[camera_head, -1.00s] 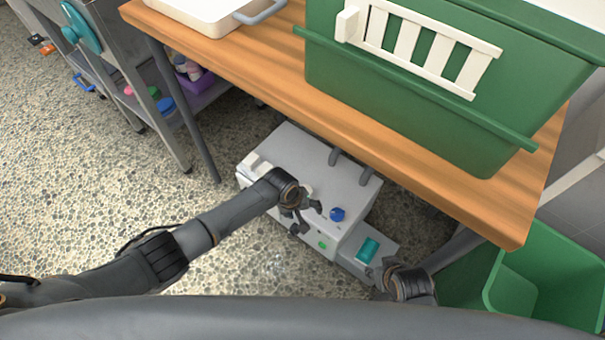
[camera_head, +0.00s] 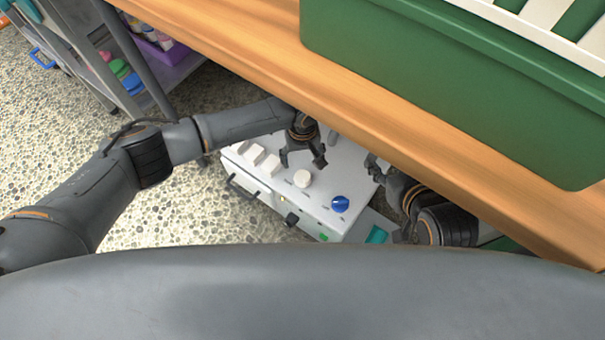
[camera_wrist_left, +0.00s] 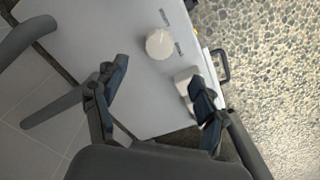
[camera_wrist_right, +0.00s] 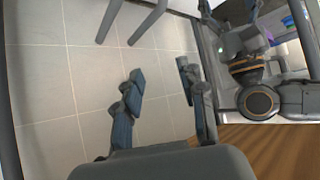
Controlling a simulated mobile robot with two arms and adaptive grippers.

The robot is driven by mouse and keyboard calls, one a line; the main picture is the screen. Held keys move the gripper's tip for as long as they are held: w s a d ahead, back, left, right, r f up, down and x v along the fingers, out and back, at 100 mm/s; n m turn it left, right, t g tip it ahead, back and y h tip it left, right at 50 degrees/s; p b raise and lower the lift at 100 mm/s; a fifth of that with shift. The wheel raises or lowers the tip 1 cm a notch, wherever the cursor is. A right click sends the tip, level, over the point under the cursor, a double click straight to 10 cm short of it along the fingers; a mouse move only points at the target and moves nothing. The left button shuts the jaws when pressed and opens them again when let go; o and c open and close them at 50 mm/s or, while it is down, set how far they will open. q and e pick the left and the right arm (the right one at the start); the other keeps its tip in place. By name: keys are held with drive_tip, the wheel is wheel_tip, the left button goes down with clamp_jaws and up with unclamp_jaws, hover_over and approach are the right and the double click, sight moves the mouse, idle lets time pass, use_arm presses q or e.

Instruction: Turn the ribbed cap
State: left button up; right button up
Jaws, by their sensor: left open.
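A white round cap (camera_head: 302,178), with edges that look ribbed, sits on top of a light grey box (camera_head: 262,192) under the table. The cap also shows in the left wrist view (camera_wrist_left: 159,44), where it stands clear of both fingers. My left gripper (camera_head: 303,161) is open over the box, just behind the cap, and holds nothing. In its wrist view its fingers (camera_wrist_left: 160,80) are spread wide. My right gripper (camera_head: 378,172) is at the right side of the box, partly hidden by its own arm. Its wrist view shows its fingers (camera_wrist_right: 160,75) apart over tiled floor, with nothing between them.
A blue knob (camera_head: 340,203) is right of the cap, and white blocks (camera_head: 262,160) are left of it. The wooden table edge (camera_head: 400,130) overhangs the box's rear, with a green bin (camera_head: 450,90) on top. Pebbled floor (camera_head: 180,210) lies open at left.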

use_arm(q)
drive_tip(key=b, duration=0.2)
hover_over(303, 177)
wheel_tip(303, 177, down, 6)
drive_tip(key=shift+r, duration=0.15)
wheel_tip(303, 177, down, 4)
drive_tip(key=shift+w+b, duration=0.1)
drive_tip(key=shift+b, duration=1)
drive_tip(key=shift+f, duration=0.2)
use_arm(e)
drive_tip(key=w+a+r+t+y, duration=0.2)
drive_tip(key=r+t, duration=0.4)
drive_tip(key=r, duration=0.3)
drive_tip(key=w+a+r+t+y, duration=0.2)
drive_tip(key=r+t, duration=0.4)
drive_tip(key=r, duration=0.4)
drive_tip(key=shift+w, duration=0.2)
use_arm(q)
drive_tip(key=shift+c, duration=0.4)
drive_tip(key=c, duration=1.1)
use_arm(e)
drive_tip(key=shift+f+n, duration=0.1)
drive_tip(key=shift+n, duration=0.2)
